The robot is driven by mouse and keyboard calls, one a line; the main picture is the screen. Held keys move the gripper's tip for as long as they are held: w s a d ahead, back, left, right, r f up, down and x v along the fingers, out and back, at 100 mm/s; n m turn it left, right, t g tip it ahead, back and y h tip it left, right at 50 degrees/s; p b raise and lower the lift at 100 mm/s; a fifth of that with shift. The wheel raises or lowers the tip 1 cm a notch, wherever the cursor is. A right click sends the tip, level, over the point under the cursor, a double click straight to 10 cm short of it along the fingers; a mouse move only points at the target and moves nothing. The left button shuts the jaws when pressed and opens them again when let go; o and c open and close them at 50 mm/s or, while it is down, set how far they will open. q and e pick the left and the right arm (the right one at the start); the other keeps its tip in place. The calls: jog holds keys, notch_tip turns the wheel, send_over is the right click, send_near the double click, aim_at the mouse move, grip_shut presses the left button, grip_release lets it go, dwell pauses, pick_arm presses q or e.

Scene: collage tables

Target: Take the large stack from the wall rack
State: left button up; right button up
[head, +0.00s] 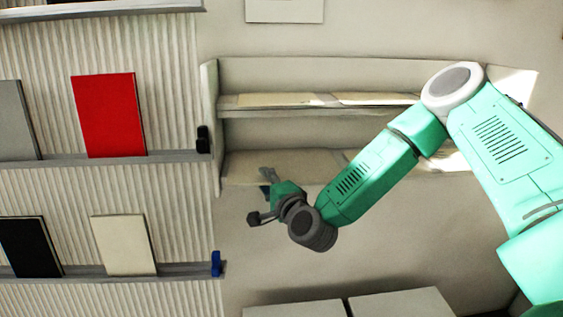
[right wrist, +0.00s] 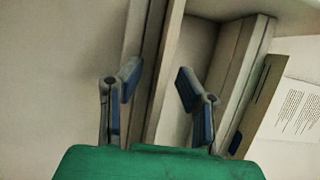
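A pale wall rack (head: 209,110) with two shelves is fixed to the back wall in the head view. Flat, cream stacks lie on its upper shelf (head: 275,100) and lower shelf (head: 250,168); I cannot tell which is the large stack. My right gripper (head: 258,196) is in front of the lower shelf's left part and partly covers it. In the right wrist view my right gripper (right wrist: 158,72) is open, with nothing between its fingers. Pale shelf edges (right wrist: 165,75) run behind the fingers. My left gripper is out of view.
Ribbed panels at left carry ledges with a red board (head: 108,115), a grey board (head: 15,122), a black board (head: 30,246) and a cream board (head: 123,245). White boxes (head: 400,303) stand below the rack. A printed sheet (right wrist: 292,112) shows in the right wrist view.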

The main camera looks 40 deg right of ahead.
jog(key=shift+w+d, duration=0.15)
jog(key=shift+w, duration=0.35)
jog(key=shift+d+f, duration=0.1)
jog(key=shift+d, duration=0.3)
grip_shut()
jog(key=shift+s+a, duration=0.1)
jog(key=shift+s, duration=0.05)
jog(key=shift+a, duration=0.2)
